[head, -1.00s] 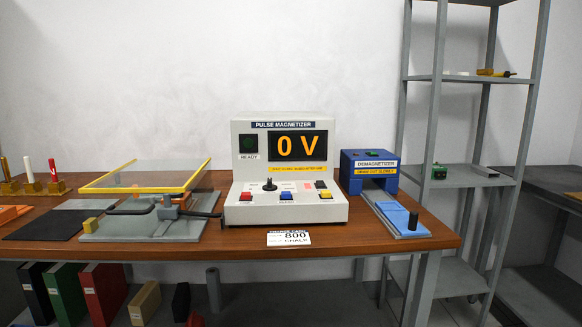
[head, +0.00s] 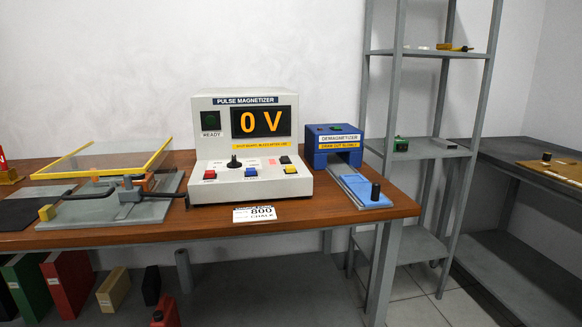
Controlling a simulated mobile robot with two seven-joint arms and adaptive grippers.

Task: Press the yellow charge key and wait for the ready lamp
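The pulse magnetizer (head: 208,150) is a white console on the wooden bench, left of centre in the head view. Its display (head: 264,122) reads 0 V in orange. The ready lamp (head: 210,120) at its upper left is dark green and looks unlit. The yellow charge key (head: 290,169) is at the right of the sloped panel. Neither gripper is in view, and nothing touches the console.
A blue demagnetizer (head: 330,152) with a sliding tray stands to the right. A clamp fixture with a yellow-framed clear guard (head: 110,160) is at left. Grey shelving (head: 425,150) stands beyond the bench's right end.

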